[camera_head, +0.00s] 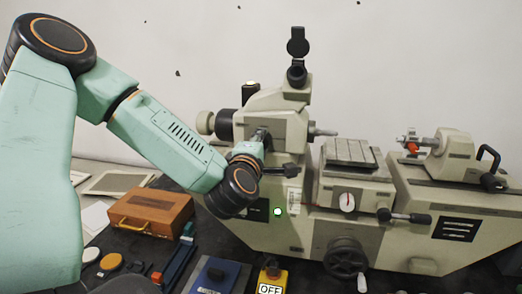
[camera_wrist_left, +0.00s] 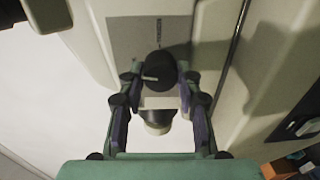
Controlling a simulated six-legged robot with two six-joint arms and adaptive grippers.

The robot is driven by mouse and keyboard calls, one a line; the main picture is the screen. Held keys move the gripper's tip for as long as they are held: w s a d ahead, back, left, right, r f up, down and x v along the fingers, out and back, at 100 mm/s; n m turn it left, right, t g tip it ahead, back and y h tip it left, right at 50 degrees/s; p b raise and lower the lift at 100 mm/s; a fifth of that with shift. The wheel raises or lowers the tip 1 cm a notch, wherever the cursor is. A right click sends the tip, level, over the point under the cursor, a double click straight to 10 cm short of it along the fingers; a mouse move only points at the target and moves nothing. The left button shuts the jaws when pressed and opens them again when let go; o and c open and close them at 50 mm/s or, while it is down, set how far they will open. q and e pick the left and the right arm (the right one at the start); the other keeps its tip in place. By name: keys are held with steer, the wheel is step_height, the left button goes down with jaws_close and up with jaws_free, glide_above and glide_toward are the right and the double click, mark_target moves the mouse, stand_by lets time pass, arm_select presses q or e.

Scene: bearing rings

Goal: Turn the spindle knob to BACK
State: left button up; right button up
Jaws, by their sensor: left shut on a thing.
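The spindle knob (camera_wrist_left: 160,68) is a dark round knob with a pale pointer mark, on a grey plate (camera_wrist_left: 128,38) of the machine in the left wrist view. The mark points to the left of that picture. My left gripper (camera_wrist_left: 160,80) has one finger on each side of the knob and is shut on it. In the head view the left gripper (camera_head: 263,138) reaches the front of the pale machine (camera_head: 280,125) below its eyepiece; the knob is hidden there behind it. The lettering on the plate is too small to read. My right gripper is not in view.
A green lamp (camera_head: 278,211) glows on the machine's front. A lever (camera_head: 405,216) and a handwheel (camera_head: 345,258) stick out to the right. A wooden case (camera_head: 150,212), a blue box (camera_head: 215,274) and a yellow OFF box (camera_head: 271,276) lie in front.

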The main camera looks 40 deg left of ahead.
arm_select(q)
steer(key=shift+n+b, duration=0.5)
steer(key=shift+n, duration=0.5)
steer(key=o, duration=1.1)
steer(key=shift+s, duration=0.1)
steer(key=shift+o, duration=0.2)
